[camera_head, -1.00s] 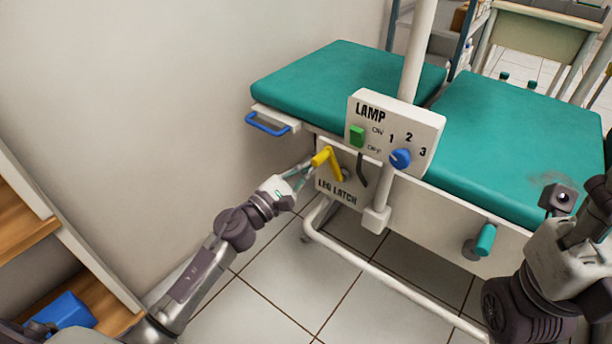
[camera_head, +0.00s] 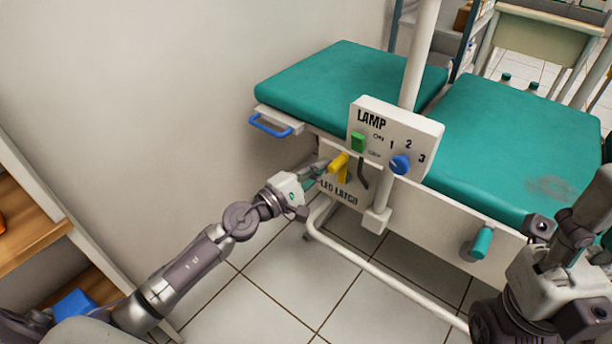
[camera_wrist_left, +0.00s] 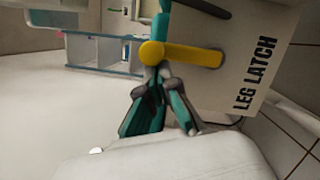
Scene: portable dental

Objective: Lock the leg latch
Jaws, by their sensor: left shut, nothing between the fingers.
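The yellow leg latch lever (camera_head: 338,163) sits on the white LEG LATCH panel (camera_head: 352,199) under the lamp box. In the left wrist view the lever (camera_wrist_left: 185,54) runs from a rounded knob to its mount on the panel. My left gripper (camera_head: 322,168) is shut and empty, its fingertips at the knob end. In the wrist view the fingertips (camera_wrist_left: 162,72) are just below the knob; whether they touch it I cannot tell. My right gripper (camera_head: 590,225) is at the right edge, partly cut off, and its fingers are unclear.
The lamp box (camera_head: 425,134) with a green switch and blue dial stands above the latch. A blue handle (camera_head: 270,125) is to the left, a green knob (camera_head: 482,241) to the right. Green cushions (camera_head: 345,85) lie on top. A white frame rail (camera_head: 385,280) runs below.

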